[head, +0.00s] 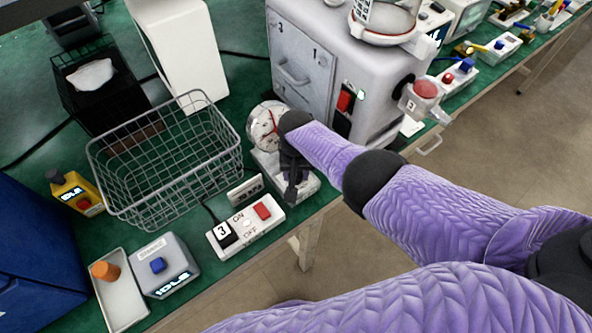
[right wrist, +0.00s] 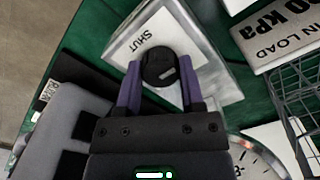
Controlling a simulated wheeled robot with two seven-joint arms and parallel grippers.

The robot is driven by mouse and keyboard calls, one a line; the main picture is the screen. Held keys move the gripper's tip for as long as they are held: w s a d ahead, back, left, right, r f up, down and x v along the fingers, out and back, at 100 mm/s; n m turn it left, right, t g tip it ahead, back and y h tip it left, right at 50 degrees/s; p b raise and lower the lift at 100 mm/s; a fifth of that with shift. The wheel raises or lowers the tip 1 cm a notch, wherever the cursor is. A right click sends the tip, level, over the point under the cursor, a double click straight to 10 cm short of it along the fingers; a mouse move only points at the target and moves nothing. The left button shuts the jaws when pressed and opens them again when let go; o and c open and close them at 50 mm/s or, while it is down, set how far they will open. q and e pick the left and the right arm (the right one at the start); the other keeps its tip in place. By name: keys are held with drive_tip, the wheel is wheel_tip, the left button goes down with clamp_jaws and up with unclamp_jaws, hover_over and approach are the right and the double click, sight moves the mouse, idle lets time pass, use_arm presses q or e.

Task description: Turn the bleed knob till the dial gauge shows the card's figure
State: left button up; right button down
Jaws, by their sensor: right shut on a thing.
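The black bleed knob (right wrist: 160,68) sits on a pale metal block (right wrist: 205,40) marked SHUT. My right gripper (right wrist: 160,80) has its two purple fingers on either side of the knob and is shut on it. In the head view my right gripper (head: 292,180) comes down over the block and hides the knob. The round dial gauge (head: 264,128) stands just behind the gripper; its reading is too small to tell. Part of its face (right wrist: 250,158) shows in the right wrist view. The card (right wrist: 285,35) reads "IN LOAD" and "0 kPa", its first part cut off. My left gripper is out of view.
A wire basket (head: 165,205) stands left of the gauge. A large grey machine (head: 300,70) stands behind. The bench's front edge runs close to the block.

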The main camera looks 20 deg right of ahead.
drive_tip(key=shift+w+m, duration=0.1)
drive_tip(key=shift+m, duration=0.3)
drive_tip(key=shift+c, duration=1.9)
unclamp_jaws()
drive_tip(key=shift+o, duration=0.8)
drive_tip(key=shift+r, duration=0.1)
wheel_tip(320, 180, up, 9)
drive_tip(key=p, duration=0.7)
drive_tip(key=shift+r+p, duration=0.15)
drive_tip(key=shift+p, duration=0.15)
drive_tip(key=shift+r, duration=0.25)
